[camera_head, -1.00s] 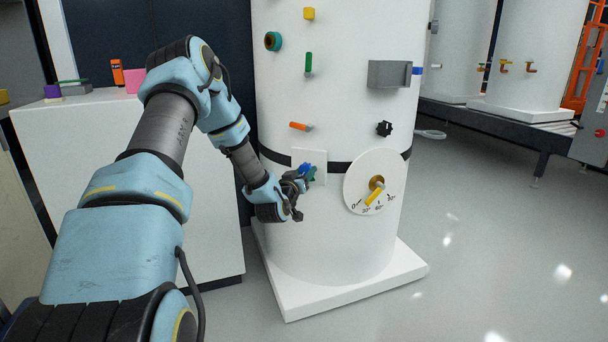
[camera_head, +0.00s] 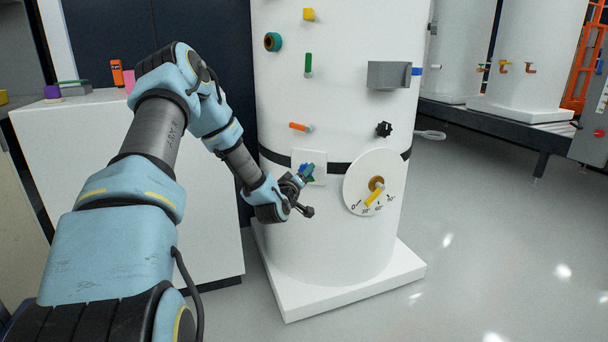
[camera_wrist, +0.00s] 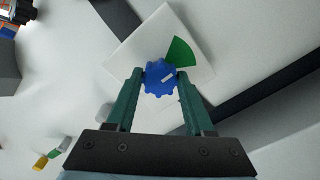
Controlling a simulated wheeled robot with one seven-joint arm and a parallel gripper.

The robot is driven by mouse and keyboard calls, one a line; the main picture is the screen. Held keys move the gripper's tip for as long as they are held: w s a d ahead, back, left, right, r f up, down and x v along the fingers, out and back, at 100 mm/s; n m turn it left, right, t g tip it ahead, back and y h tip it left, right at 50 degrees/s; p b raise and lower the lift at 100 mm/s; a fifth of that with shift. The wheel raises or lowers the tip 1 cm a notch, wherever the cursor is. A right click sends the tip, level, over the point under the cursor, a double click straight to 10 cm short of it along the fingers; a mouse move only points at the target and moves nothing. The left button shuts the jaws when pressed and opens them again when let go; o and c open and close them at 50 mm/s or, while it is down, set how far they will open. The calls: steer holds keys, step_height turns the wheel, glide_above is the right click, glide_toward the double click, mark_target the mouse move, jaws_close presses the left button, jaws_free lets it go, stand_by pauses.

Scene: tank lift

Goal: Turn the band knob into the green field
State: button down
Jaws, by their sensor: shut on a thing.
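The blue lobed band knob (camera_wrist: 154,84) sits on a white square plate (camera_wrist: 136,52) on the tank, and the green wedge field (camera_wrist: 181,53) shows on the plate up and right of it. A short white mark on the knob slants right and slightly up, near the wedge's lower edge; I cannot tell whether it lies inside. My gripper (camera_wrist: 160,79) is shut on the knob, one green finger on each side. In the head view my gripper (camera_head: 304,178) is at the plate (camera_head: 319,162) and partly hides the knob.
A round dial with a yellow pointer (camera_head: 374,198) sits right of the plate. An orange handle (camera_head: 299,127) and a black knob (camera_head: 384,129) are above. A grey box (camera_head: 389,75) juts out higher up. A white cabinet (camera_head: 190,235) stands left of the tank.

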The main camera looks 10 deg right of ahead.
steer(key=shift+c, duration=1.4)
jaws_free()
steer(key=v, duration=1.1)
steer(key=shift+p, duration=0.45)
